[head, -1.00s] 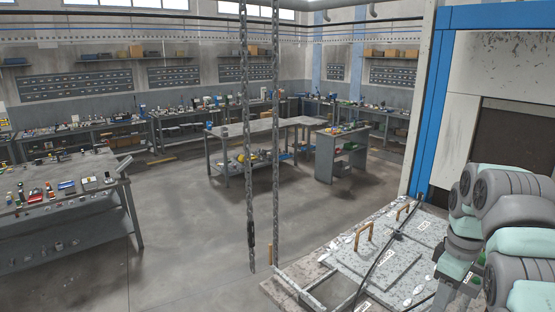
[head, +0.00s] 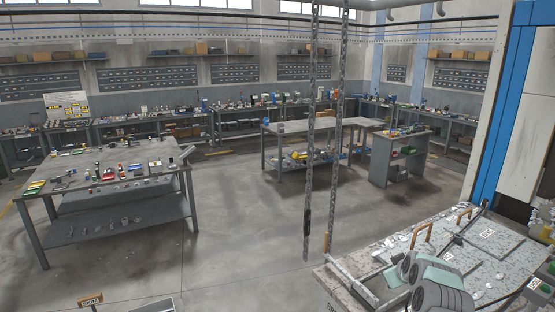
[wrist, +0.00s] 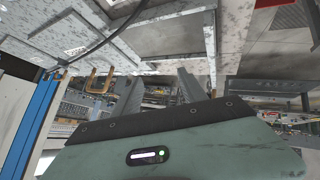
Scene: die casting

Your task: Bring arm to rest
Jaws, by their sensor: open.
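My gripper (wrist: 160,88) shows in the wrist view as two grey fingers set apart beyond the green and black hand body. The gap between them looks empty. In the head view part of my arm, in grey and pale green, shows at the lower right, in front of the speckled casting table (head: 360,264). The gripper fingers cannot be made out in the head view. In the wrist view a pale speckled surface (wrist: 170,38) fills the upper middle, and the room lies beyond the fingers.
Wooden handles (head: 422,236) and a dark cable lie on the casting table. A blue and white machine frame (head: 505,100) stands at the right. A workbench (head: 110,190) with small parts stands left. The floor (head: 250,235) between is open.

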